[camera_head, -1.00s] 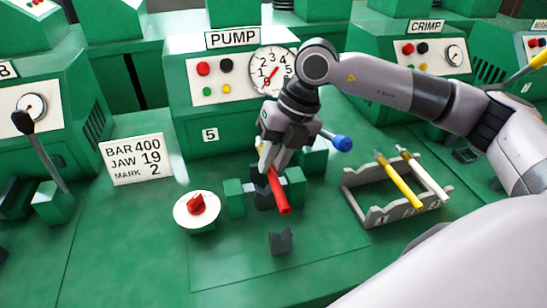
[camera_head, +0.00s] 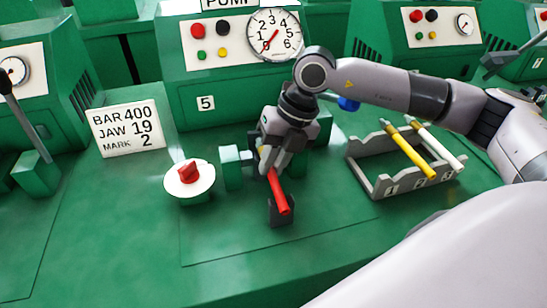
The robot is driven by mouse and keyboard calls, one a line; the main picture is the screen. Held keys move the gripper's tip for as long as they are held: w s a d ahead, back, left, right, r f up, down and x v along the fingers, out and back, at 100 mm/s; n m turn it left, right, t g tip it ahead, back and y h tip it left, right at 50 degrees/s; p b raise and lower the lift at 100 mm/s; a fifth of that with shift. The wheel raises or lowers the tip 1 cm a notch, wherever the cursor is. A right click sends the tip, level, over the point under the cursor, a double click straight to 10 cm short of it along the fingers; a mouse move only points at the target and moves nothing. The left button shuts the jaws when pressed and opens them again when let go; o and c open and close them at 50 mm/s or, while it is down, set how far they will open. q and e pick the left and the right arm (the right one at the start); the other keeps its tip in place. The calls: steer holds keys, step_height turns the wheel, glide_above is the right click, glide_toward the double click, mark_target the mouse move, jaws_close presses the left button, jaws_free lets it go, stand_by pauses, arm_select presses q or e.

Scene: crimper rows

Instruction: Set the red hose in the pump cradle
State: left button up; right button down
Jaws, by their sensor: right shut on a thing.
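The red hose (camera_head: 277,190) is held in my right gripper (camera_head: 270,160), which is shut on its far part. The hose slopes toward the front, and its near end is at the notch of a dark block (camera_head: 281,218) on the green bench. This block and the green clamp blocks (camera_head: 231,167) stand in front of the pump (camera_head: 240,97). I cannot tell whether the hose touches the notch. My right gripper and wrist hide the far end of the hose and part of the clamp. My left gripper is not in view.
A grey rack (camera_head: 378,188) with a yellow hose (camera_head: 408,152) and a white hose (camera_head: 440,148) stands at the right. A white dial with a red knob (camera_head: 188,172) is left of the clamp. A sign (camera_head: 128,128) stands behind it. The front bench is clear.

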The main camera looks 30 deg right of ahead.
steer(key=c, duration=1)
jaws_free()
steer(key=shift+d+r, duration=0.1)
steer(key=shift+r, duration=0.15)
steer(key=v, duration=0.6)
steer(key=shift+r, duration=0.25)
